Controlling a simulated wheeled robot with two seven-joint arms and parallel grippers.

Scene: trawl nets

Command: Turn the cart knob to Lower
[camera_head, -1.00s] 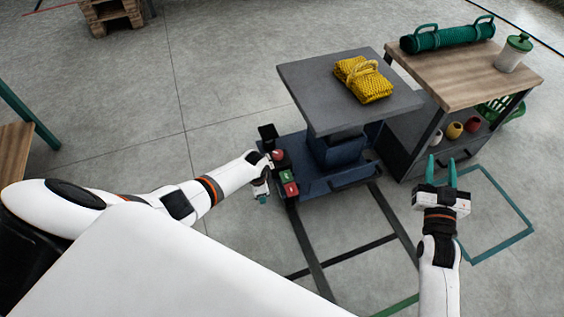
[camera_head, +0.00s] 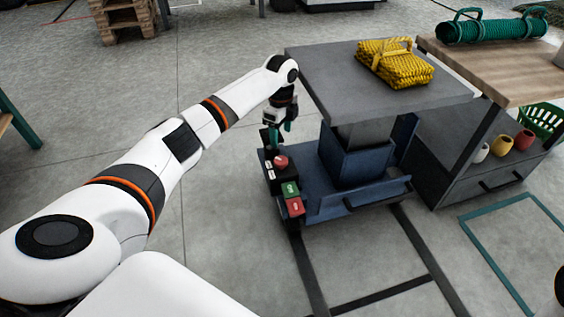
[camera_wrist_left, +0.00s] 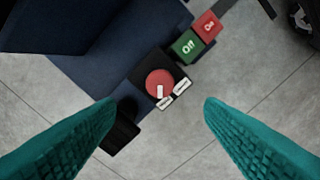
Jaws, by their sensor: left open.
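The cart (camera_head: 350,165) is a blue lift cart with a grey top. A control box at its left corner carries a round red knob (camera_head: 281,162), also in the left wrist view (camera_wrist_left: 159,78). The knob's white mark points toward the bottom of the wrist view, near two white labels (camera_wrist_left: 181,87) whose words I cannot read. My left gripper (camera_head: 281,136) is above the box, pointing down. In the wrist view its teal fingers (camera_wrist_left: 160,104) are wide apart, with the knob showing between and beyond them. Nothing is held. My right gripper is out of view.
Green (camera_wrist_left: 188,46) and red (camera_wrist_left: 208,25) buttons sit beside the knob. A yellow folded net (camera_head: 395,64) lies on the cart top, which overhangs near my left wrist. A wooden-topped bench (camera_head: 500,70) with a green net roll (camera_head: 475,28) stands right. Floor left of the cart is clear.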

